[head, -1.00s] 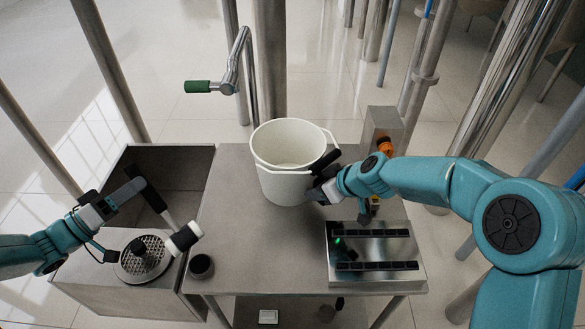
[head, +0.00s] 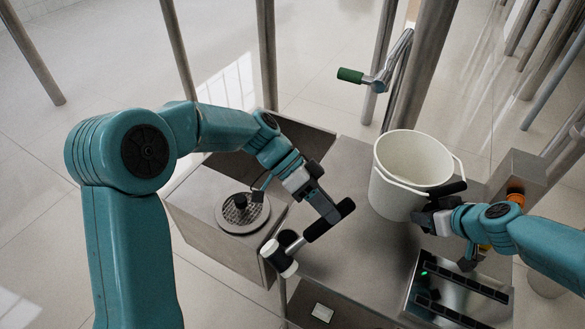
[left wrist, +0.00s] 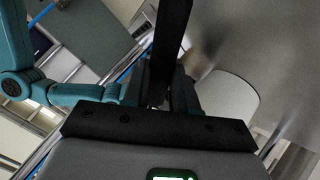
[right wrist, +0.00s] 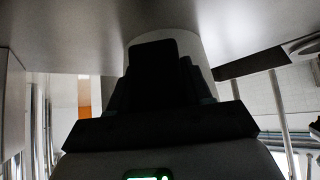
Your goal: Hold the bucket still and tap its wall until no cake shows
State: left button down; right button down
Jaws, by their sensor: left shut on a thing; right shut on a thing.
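The white bucket (head: 405,190) stands upright on the grey metal table (head: 345,240). Its inside looks pale; I cannot make out any separate cake on the visible wall. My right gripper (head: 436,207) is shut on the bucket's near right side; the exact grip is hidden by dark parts. The bucket also shows behind the dark jaws in the right wrist view (right wrist: 190,45). My left gripper (head: 322,206) is shut on the black handle of a white-headed mallet (head: 280,260). The mallet is left of the bucket, apart from it. Its handle crosses the left wrist view (left wrist: 172,40).
A metal box with a round perforated cover (head: 242,212) is at the left. A switch panel (head: 455,290) lies at the front right. A green-handled crank (head: 350,75) stands behind. The table between mallet and bucket is clear.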

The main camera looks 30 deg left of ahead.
grip_release()
pick_arm(q)
jog(key=w+d+f+m+t+y, duration=0.1)
jog(key=w+d+m+y, duration=0.1)
jog(key=d+m+y, duration=0.5)
jog(key=y, duration=0.4)
jog(key=shift+w+d+m, duration=0.3)
jog(key=shift+w, duration=0.05)
jog(key=shift+f, duration=0.1)
